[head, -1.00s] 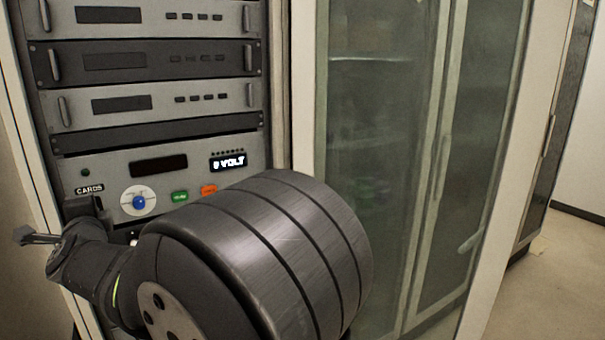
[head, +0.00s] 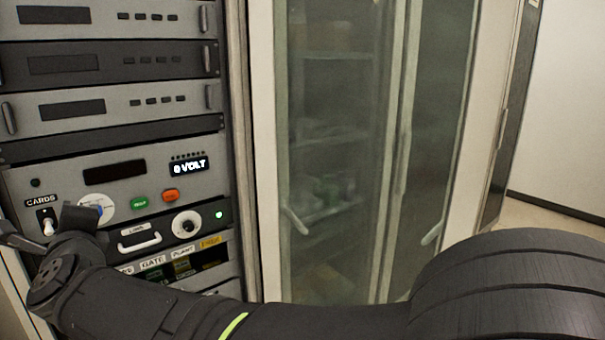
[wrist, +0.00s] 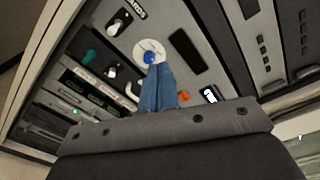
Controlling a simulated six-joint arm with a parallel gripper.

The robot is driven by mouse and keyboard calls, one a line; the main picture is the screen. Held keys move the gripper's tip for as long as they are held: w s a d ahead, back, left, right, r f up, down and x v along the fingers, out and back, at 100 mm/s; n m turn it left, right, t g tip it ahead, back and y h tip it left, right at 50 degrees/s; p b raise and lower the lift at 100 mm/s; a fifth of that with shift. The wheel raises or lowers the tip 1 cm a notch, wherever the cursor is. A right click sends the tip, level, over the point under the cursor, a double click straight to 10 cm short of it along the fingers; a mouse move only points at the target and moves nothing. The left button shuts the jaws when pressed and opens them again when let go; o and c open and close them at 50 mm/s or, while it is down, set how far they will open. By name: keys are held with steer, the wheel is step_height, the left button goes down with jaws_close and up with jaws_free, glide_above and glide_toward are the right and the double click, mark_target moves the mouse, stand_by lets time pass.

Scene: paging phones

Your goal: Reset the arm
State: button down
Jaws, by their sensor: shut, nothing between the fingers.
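My gripper (wrist: 158,78) is shut and empty. In the wrist view its blue fingers lie together and point at the round white dial with a blue knob (wrist: 150,57). I cannot tell whether the tips touch the knob. In the head view the end of my arm is at the left edge, in front of the rack panel, and my gripper (head: 14,238) shows only partly there. The dial (head: 94,206) is partly hidden behind it. The small display (head: 188,166) reads "0 VOLT".
Green (head: 140,203) and orange (head: 170,195) buttons sit beside the dial. Below are a white handle (head: 139,242), a round knob (head: 187,225) and a labelled slot row. A switch (head: 47,222) sits under "CARDS". A glass cabinet (head: 335,130) stands right of the rack.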

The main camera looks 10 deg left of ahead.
steer(key=s+d+r+m, duration=0.1)
steer(key=d+m, duration=0.3)
steer(key=d, duration=0.2)
steer(key=shift+d+r, duration=0.3)
steer(key=shift+d, duration=0.05)
steer(key=shift+a, duration=0.15)
steer(key=a+f+n, duration=0.4)
steer(key=a+n, duration=0.4)
steer(key=a, duration=0.5)
steer(key=shift+w+y, duration=0.3)
steer(key=shift+w, duration=0.1)
